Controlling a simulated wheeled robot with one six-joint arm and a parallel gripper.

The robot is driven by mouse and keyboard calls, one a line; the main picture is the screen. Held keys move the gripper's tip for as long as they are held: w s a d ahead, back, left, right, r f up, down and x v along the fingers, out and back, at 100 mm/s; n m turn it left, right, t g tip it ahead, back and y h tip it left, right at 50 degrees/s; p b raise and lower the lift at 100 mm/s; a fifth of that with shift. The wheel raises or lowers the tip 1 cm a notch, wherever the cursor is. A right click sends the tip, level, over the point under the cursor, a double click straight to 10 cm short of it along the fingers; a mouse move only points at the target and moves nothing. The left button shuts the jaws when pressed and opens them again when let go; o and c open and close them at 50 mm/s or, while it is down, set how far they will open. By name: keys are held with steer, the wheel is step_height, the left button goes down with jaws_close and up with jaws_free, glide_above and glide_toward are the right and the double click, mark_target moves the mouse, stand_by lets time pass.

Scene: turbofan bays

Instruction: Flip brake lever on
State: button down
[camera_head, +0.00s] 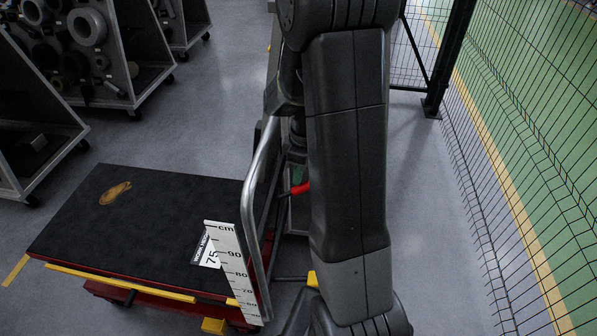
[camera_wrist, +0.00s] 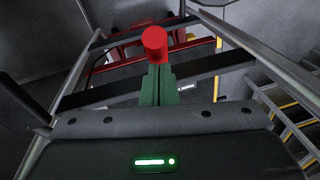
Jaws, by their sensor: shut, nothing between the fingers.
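The brake lever appears to be the one with the red grip (camera_head: 300,188), partly hidden behind my arm on the handle side of the lift trolley (camera_head: 140,215). In the wrist view its round red end (camera_wrist: 155,42) is just beyond the fingertips. My gripper (camera_wrist: 157,70) has green fingers pressed together, with nothing between them. The tips overlap the lower edge of the red end in the picture; I cannot tell whether they touch it. In the head view the gripper is mostly hidden by my arm.
The trolley's bent metal handle (camera_head: 249,200) stands close beside my arm, with a height scale (camera_head: 234,268) by it. Metal tubes (camera_wrist: 270,62) flank the gripper in the wrist view. A wire fence (camera_head: 530,130) is at right. Racks (camera_head: 118,45) stand at upper left.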

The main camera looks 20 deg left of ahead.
steer(key=shift+f, duration=0.1)
steer(key=d+f+g+y+b, duration=0.1)
steer(key=d+f+y+b, duration=0.2)
steer(key=b, duration=1.1)
steer(key=w+d+f+g+y+b, duration=0.1)
steer(key=d+f+y+b, duration=0.2)
steer(key=f+y+b, duration=0.3)
step_height(320, 180, down, 4)
steer(key=b, duration=0.7)
steer(key=shift+w+f+n+g+y+b, duration=0.15)
steer(key=shift+f+n+g+y+b, duration=0.15)
steer(key=shift+n+b, duration=0.1)
